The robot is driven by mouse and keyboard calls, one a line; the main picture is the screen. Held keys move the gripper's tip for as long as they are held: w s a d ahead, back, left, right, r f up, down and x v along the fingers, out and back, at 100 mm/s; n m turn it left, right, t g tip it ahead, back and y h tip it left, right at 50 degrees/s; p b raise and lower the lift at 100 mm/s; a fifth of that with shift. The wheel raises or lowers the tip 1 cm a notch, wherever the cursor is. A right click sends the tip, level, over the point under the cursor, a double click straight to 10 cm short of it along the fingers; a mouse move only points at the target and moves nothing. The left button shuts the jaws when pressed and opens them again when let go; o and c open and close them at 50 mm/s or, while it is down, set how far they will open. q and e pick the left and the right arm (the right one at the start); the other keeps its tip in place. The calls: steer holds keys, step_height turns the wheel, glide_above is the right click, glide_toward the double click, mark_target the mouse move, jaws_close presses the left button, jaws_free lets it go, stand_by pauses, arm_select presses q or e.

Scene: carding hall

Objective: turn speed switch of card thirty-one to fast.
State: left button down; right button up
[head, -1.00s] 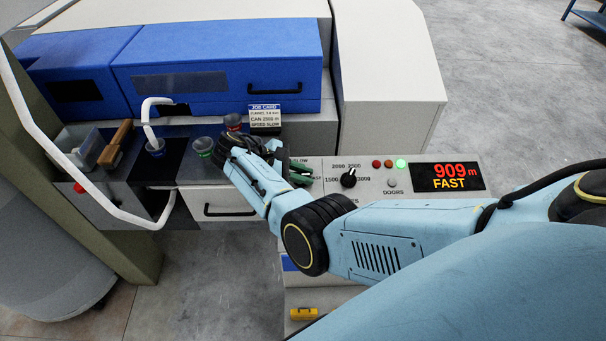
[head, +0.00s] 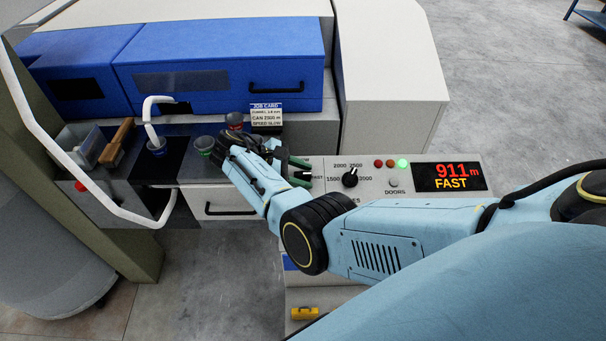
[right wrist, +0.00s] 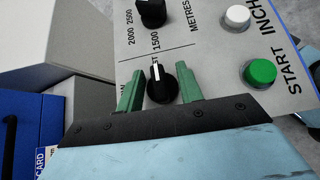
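The speed switch (right wrist: 162,84) is a black knob with a white pointer line, seen in the right wrist view. Its pointer faces a partly hidden label ending in "ST". My right gripper (right wrist: 161,76) has its green fingers on either side of the knob, spread apart with gaps beside it. The display (head: 449,177) reads 911 m and FAST in the head view. My left gripper is not in view.
The metres knob (head: 350,178) is just right of the gripper. A white button (right wrist: 237,17) and a green start button (right wrist: 260,72) are on the same panel.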

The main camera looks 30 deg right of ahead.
steer(key=b+v, duration=0.1)
steer(key=v, duration=1.1)
steer(key=shift+w+a+r+b, duration=0.15)
steer(key=shift+a+b, duration=0.2)
